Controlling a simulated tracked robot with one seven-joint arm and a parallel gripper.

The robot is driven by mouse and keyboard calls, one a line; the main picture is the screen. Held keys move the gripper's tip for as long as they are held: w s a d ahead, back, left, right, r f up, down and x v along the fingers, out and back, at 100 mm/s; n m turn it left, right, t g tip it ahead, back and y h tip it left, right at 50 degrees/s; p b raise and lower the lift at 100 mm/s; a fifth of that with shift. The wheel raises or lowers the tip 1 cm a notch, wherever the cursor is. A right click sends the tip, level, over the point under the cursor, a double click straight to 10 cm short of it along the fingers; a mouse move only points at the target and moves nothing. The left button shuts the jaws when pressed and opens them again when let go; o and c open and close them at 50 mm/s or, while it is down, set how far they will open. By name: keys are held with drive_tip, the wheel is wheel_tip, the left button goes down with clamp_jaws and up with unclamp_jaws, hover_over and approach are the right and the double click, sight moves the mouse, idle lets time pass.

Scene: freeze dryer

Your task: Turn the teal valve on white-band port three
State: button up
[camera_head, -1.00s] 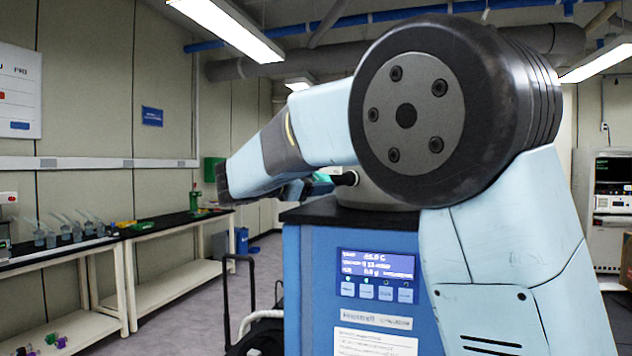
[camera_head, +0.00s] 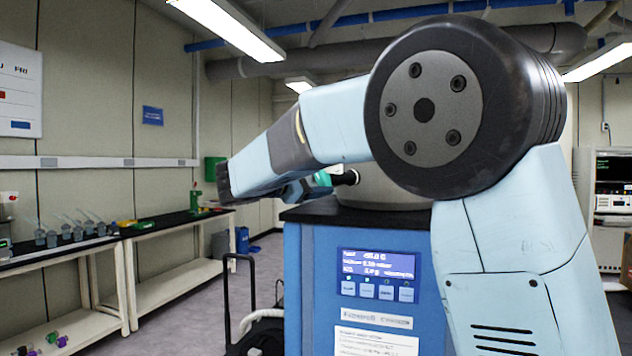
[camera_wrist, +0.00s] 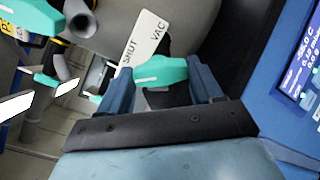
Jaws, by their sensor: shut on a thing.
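In the wrist view a teal valve handle (camera_wrist: 160,70) sits on a dark port stem, between the two blue fingers of my gripper (camera_wrist: 163,85). My gripper is shut on this handle. A pale plate (camera_wrist: 145,38) reading SHUT and VAC lies right behind it. The port's band cannot be made out. In the head view my gripper (camera_head: 298,190) is mostly hidden by my own arm. A bit of teal (camera_head: 322,179) shows beside a black port (camera_head: 346,178) on the drum's left side.
Other teal valve handles (camera_wrist: 48,80) show at the left of the wrist view. The blue freeze dryer cabinet (camera_head: 300,270) with its lit display (camera_head: 378,268) stands below the grey drum (camera_head: 385,195). A black cart handle (camera_head: 226,300) stands left of it. Benches (camera_head: 150,228) line the left wall.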

drive_tip(key=m, duration=0.4)
drive_tip(key=shift+d+f, duration=0.1)
drive_tip(key=shift+f, duration=0.1)
drive_tip(key=shift+f+m, duration=0.15)
drive_tip(key=shift+m, duration=1.65)
drive_tip(key=shift+f, duration=0.1)
drive_tip(key=o, duration=1.1)
drive_tip(key=shift+r, duration=0.2)
drive_tip(key=shift+c, duration=0.2)
drive_tip(key=shift+s+a, duration=0.1)
drive_tip(key=shift+a, duration=0.1)
drive_tip(key=v, duration=1.3)
drive_tip(key=shift+s+a, duration=0.15)
